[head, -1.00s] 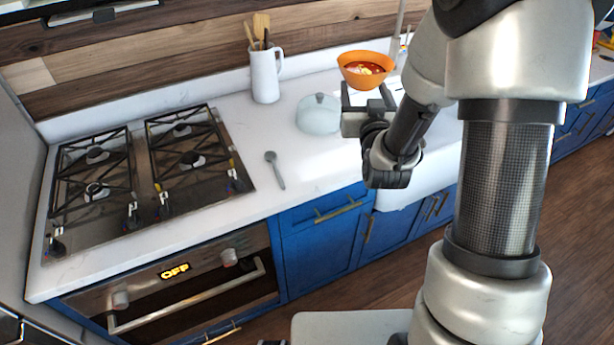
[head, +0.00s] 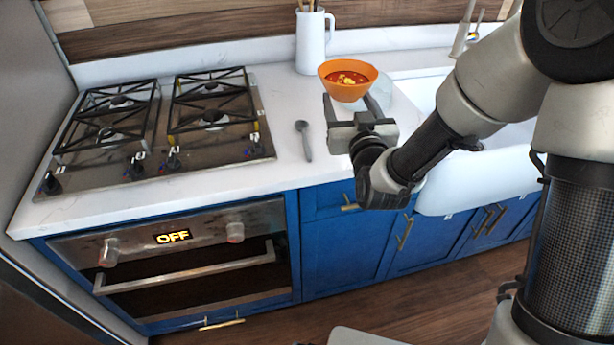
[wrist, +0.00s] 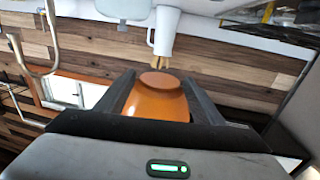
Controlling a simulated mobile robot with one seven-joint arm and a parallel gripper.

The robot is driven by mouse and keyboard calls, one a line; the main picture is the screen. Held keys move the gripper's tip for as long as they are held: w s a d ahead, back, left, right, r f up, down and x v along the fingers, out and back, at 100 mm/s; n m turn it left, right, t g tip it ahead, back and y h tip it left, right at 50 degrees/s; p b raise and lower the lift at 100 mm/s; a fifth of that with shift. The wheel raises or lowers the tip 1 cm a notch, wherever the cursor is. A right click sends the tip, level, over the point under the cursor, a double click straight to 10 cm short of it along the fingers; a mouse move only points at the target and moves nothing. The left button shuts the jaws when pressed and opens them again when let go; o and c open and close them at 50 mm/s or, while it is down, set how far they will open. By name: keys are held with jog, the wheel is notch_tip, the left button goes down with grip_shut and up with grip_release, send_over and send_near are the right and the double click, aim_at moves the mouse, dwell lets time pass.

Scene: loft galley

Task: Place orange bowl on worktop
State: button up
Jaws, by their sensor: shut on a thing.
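The orange bowl (head: 347,86) holds red food with pale pieces on top. My gripper (head: 352,106) is shut on the bowl and holds it upright in front of the white pitcher. In the wrist view the bowl (wrist: 157,97) sits between the two fingers, and that picture is upside down. The white worktop (head: 270,174) runs below, between the stove and the sink. I cannot tell exactly how high the bowl is above it.
A gas stove (head: 160,125) is at the left, above an oven reading OFF. A grey spoon (head: 304,140) lies on the worktop. The white pitcher (head: 311,42) with utensils stands at the back. The sink (head: 470,180) is at the right. Worktop around the spoon is clear.

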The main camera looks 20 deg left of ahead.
jog(key=s+a+f+n+y+b, duration=0.25)
jog(key=a+f+b, duration=0.2)
jog(key=a, duration=0.25)
jog(key=g, duration=0.1)
send_over(310, 157)
jog(key=shift+m, duration=0.45)
notch_tip(310, 157, down, 5)
jog(key=shift+f, duration=0.1)
jog(key=shift+h, duration=0.25)
jog(key=shift+f+b, duration=0.75)
jog(key=shift+f, duration=1.55)
jog(key=shift+f+b, duration=0.25)
jog(key=shift+b, duration=0.1)
jog(key=o, duration=1.8)
